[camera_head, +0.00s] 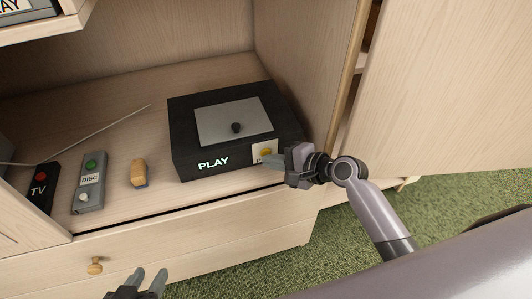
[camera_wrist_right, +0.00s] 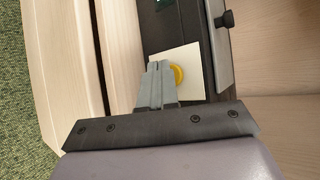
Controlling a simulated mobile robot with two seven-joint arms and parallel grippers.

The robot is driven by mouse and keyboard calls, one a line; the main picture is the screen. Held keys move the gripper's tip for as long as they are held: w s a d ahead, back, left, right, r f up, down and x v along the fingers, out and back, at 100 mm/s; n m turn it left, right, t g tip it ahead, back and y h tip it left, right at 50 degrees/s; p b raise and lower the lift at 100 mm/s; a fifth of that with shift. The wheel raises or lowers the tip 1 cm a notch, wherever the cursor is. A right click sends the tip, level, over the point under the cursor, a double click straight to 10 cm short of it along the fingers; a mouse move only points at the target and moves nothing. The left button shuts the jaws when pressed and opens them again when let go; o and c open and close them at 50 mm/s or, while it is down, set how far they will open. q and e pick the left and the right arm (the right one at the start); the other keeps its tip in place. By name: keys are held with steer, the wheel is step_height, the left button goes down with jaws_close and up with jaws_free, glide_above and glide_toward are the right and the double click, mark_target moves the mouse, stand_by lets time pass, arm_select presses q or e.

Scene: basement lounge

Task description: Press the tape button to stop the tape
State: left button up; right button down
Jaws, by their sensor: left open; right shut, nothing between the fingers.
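The black tape player (camera_head: 235,130) sits on the cabinet shelf, with a grey lid, a dark knob and a lit green "PLAY" on its front. A yellow round button on a cream plate (camera_head: 262,147) is at the right of its front. In the right wrist view the yellow button (camera_wrist_right: 178,76) is partly hidden by the fingers. My right gripper (camera_head: 268,161) is shut and empty, its fingertips at the button plate; I cannot tell whether they touch the button. My left gripper (camera_head: 147,283) is open and empty, low in front of the drawer.
A black "TV" remote (camera_head: 42,188), a grey "DISC" remote (camera_head: 90,182) and a small tan and grey item (camera_head: 139,173) lie on the shelf left of the player. A drawer with a wooden knob (camera_head: 95,266) is below. An open cabinet door (camera_head: 450,80) stands at the right.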

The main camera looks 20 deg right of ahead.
steer(key=shift+w, duration=0.2)
steer(key=shift+s, duration=0.1)
steer(key=shift+s+r+p, duration=0.1)
steer(key=shift+s+p, duration=0.2)
steer(key=shift+p, duration=0.2)
steer(key=shift+s, duration=0.15)
steer(key=shift+s+p, duration=0.55)
steer(key=shift+s, duration=0.1)
steer(key=shift+s+d+p, duration=0.1)
steer(key=shift+s+p, duration=0.85)
steer(key=shift+s, duration=1.35)
